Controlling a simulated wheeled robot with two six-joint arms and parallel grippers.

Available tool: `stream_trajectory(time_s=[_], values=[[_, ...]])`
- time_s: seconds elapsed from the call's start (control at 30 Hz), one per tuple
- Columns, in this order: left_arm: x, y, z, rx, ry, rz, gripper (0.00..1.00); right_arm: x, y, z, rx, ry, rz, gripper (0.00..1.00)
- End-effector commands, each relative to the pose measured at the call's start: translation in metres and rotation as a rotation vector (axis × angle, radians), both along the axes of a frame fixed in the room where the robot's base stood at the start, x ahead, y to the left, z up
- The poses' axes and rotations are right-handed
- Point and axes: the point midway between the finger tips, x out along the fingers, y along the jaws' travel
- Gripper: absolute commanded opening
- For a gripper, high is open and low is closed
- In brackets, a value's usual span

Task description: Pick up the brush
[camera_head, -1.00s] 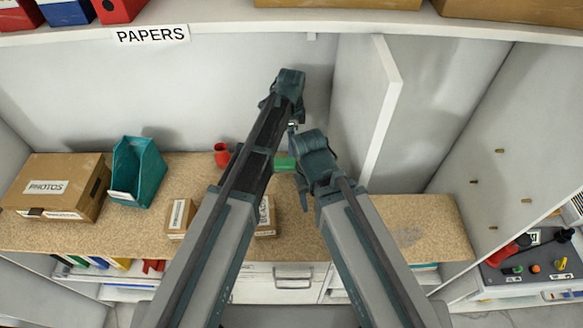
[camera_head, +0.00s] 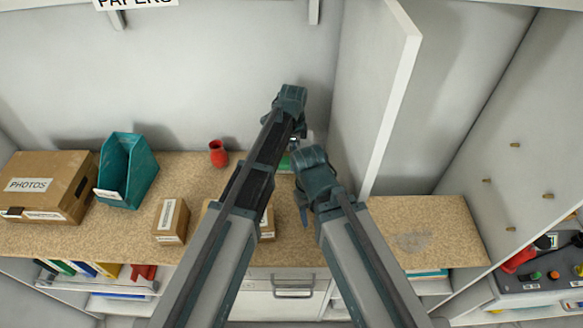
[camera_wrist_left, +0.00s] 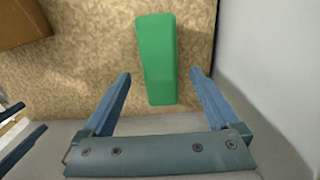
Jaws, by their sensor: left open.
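A green block-like thing (camera_wrist_left: 158,55), which may be the brush, lies on the brown worktop. No bristles show on it. In the head view only a sliver of green (camera_head: 284,162) shows between my arms. In the left wrist view my left gripper (camera_wrist_left: 160,75) is open, with the block in line between its fingers and nothing visibly held. Its fingers are mostly hidden in the head view. My right gripper (camera_head: 304,200) is close beside it, pointing down. Blue finger-like parts at the lower left of the wrist view may belong to it; its jaw state is unclear.
A white upright panel (camera_head: 385,115) stands close right of my grippers. A red cup (camera_head: 218,153), a teal file holder (camera_head: 128,170), a PHOTOS box (camera_head: 45,190) and small cartons (camera_head: 171,222) are on the left. The worktop right of the panel (camera_head: 435,225) is mostly clear.

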Motion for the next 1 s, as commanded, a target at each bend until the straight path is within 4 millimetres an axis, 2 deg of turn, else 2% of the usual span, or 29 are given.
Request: stream_trajectory(time_s=[0.03, 0.23, 0.57, 1.0], values=[[0.0, -0.002, -0.013, 0.0, 0.0, -0.001, 0.95, 0.0, 0.0, -0.013, 0.0, 0.0, 0.0, 0.5], [0.0, -0.004, -0.035, 0.0, 0.0, 0.0, 0.95, 0.0, 0.0, -0.036, 0.0, 0.0, -0.001, 0.5], [0.0, -0.003, -0.036, 0.0, 0.001, 0.0, 0.93, 0.0, 0.0, -0.036, 0.0, 0.0, -0.001, 0.5], [0.0, -0.003, -0.036, 0.0, 0.001, 0.0, 0.14, 0.0, 0.0, -0.036, 0.0, 0.0, -0.001, 0.5]])
